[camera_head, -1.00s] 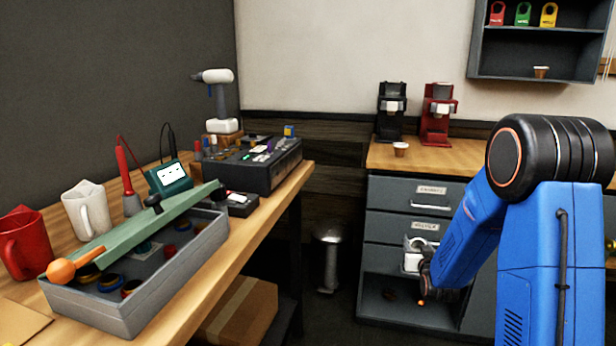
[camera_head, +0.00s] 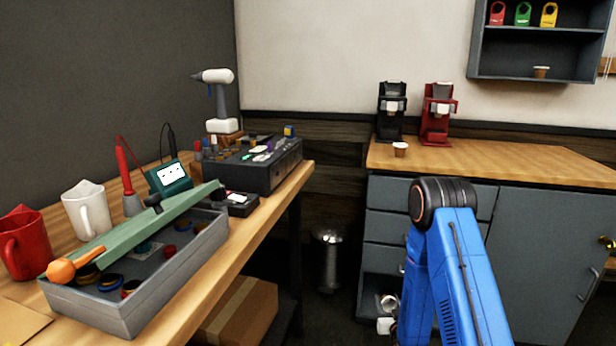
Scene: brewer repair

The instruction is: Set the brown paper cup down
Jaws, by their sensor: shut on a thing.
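A small paper cup (camera_head: 400,149), brown with a pale band, stands upright at the front left of the wooden counter. A similar small brown cup (camera_head: 541,72) stands on the wall shelf. I cannot tell which of them the task means. My blue arm comes up from the bottom edge in front of the drawer cabinet. Pale parts at its lower left, low by the cabinet, seem to belong to my wrist. My gripper's fingers and anything between them are not visible.
A black coffee brewer (camera_head: 391,112) and a red brewer (camera_head: 438,114) stand behind the counter cup. The counter (camera_head: 500,160) is clear to the right. A workbench (camera_head: 235,250) with a grey tray (camera_head: 130,305), mugs and tools fills the left. A metal bin (camera_head: 328,258) stands between.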

